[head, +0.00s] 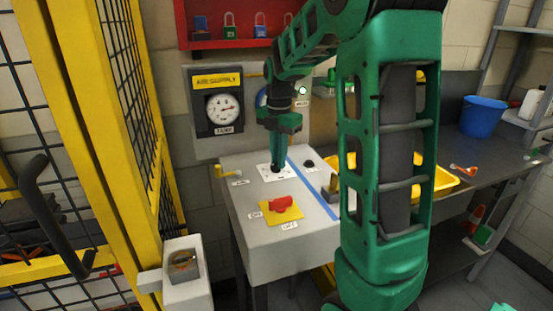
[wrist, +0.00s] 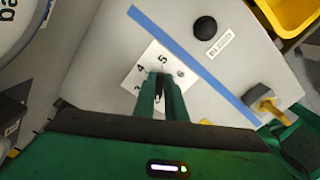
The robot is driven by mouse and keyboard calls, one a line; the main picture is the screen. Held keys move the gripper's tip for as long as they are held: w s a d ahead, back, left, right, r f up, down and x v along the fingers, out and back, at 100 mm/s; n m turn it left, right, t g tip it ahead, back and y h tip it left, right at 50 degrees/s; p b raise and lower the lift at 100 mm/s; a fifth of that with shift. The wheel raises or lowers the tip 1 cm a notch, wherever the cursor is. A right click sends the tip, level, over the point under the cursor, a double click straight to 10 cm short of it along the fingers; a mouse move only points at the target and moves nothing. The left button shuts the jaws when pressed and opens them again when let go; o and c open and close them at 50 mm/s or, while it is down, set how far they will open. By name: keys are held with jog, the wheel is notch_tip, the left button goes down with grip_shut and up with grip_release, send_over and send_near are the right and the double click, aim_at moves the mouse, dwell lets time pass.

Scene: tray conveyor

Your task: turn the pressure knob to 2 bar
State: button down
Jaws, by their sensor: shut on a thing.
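The white number plate (head: 264,171) of the pressure knob lies on the grey cabinet top. In the wrist view, the plate (wrist: 151,60) shows a 4, a 5 and a 6, with part of a 3. My gripper (head: 276,166) points down over the middle of this plate, with its fingers (wrist: 161,84) close together on the knob. The knob is almost wholly hidden by the fingers, and its pointer cannot be read. The round air-supply gauge (head: 223,108) hangs on the wall panel behind; its scale is too small to read.
A red switch (head: 281,204) on a yellow plate sits in front of the number plate. A black button (wrist: 205,28) lies past the blue tape (wrist: 190,65). A yellow tray (head: 446,184) stands right.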

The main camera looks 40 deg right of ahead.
jog(key=shift+f, duration=0.1)
dwell(0.3)
jog(key=c, duration=1.8)
grip_release()
jog(key=shift+w, duration=0.1)
notch_tip(320, 180, up, 11)
jog(key=shift+f, duration=0.15)
